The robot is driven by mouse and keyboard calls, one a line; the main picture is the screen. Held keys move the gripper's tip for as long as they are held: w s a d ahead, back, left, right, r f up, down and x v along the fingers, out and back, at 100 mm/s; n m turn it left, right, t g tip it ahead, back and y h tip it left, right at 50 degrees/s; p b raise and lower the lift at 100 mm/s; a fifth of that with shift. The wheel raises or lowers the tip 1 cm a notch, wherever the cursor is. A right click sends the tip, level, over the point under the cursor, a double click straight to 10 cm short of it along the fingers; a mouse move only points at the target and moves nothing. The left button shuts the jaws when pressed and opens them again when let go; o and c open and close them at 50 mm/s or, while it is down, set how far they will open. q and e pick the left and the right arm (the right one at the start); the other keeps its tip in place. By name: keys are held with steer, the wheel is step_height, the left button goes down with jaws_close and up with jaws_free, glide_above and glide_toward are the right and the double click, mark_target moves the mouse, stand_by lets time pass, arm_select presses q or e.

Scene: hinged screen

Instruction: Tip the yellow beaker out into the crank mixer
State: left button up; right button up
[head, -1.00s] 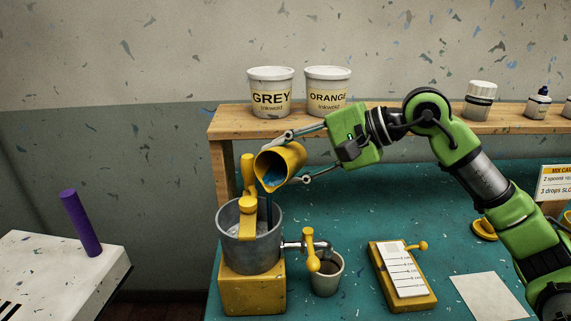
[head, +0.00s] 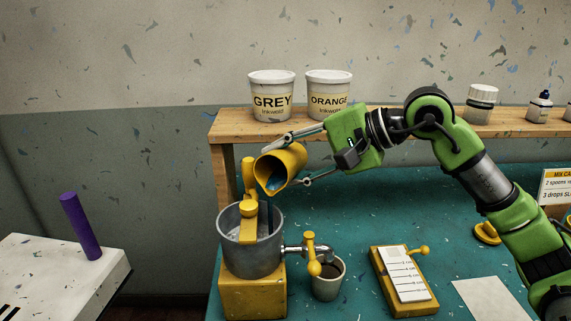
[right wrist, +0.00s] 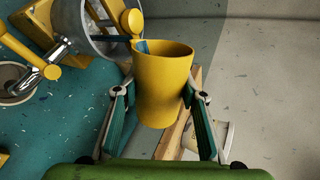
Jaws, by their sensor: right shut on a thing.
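My right gripper (head: 302,158) is shut on the yellow beaker (head: 283,166) and holds it tilted, mouth down and to the left, above the crank mixer. Blue shows inside the beaker's mouth, and a thin dark blue stream hangs from its lip into the mixer. The crank mixer is a grey metal pot (head: 233,257) on a yellow base (head: 252,291), with a yellow crank and a tap on its right side. In the right wrist view the beaker (right wrist: 163,85) sits between the two fingers, with the pot (right wrist: 70,22) beyond its lip. My left gripper is not in view.
A cup with dark contents (head: 328,286) stands below the tap. A yellow board with a white scale (head: 405,282) lies to the right. Grey (head: 272,98) and orange (head: 329,98) tubs stand on the wooden shelf (head: 400,119) behind. A purple rod (head: 80,226) stands at left.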

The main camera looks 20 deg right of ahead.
steer(key=shift+s+a+r+n+t+h, duration=0.2)
steer(key=shift+r+n+t+h, duration=0.1)
steer(key=shift+r+n, duration=0.1)
stand_by(0.7)
steer(key=shift+s+a+r+n+t+h+b, duration=0.3)
steer(key=shift+n+h+b, duration=0.1)
steer(key=shift+n+b, duration=0.15)
stand_by(0.7)
